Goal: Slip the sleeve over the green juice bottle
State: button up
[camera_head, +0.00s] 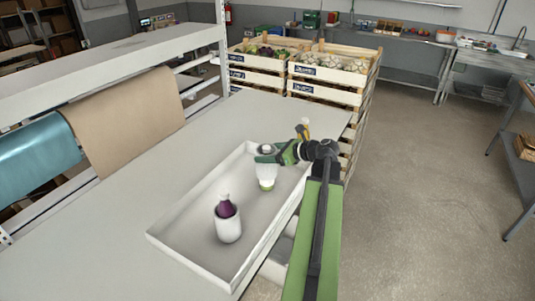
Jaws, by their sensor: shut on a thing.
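The green juice bottle (266,187) stands in the white tray in the head view. Its green base shows below a white sleeve (266,172), and a pale cap shows above. The sleeve appears to be around the bottle's middle, with its lower rim above the tray floor. My gripper (266,156) reaches in from the right and is shut at the sleeve's upper part. The gripper hides the bottle's neck and the sleeve's top rim.
A purple bottle (226,208) in its own white sleeve (228,229) stands nearer in the tray (190,215). A yellow-orange bottle (303,130) shows behind my arm. The grey table (125,190) is clear to the left. Stacked crates (325,90) stand beyond its far end.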

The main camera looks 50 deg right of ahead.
notch_tip(320, 180, down, 4)
jog(key=b, duration=0.3)
jog(key=o, duration=0.9)
jog(key=shift+c, duration=0.2)
jog(key=p+v, duration=0.6)
jog(key=v, duration=1.1)
jog(key=shift+s, duration=0.25)
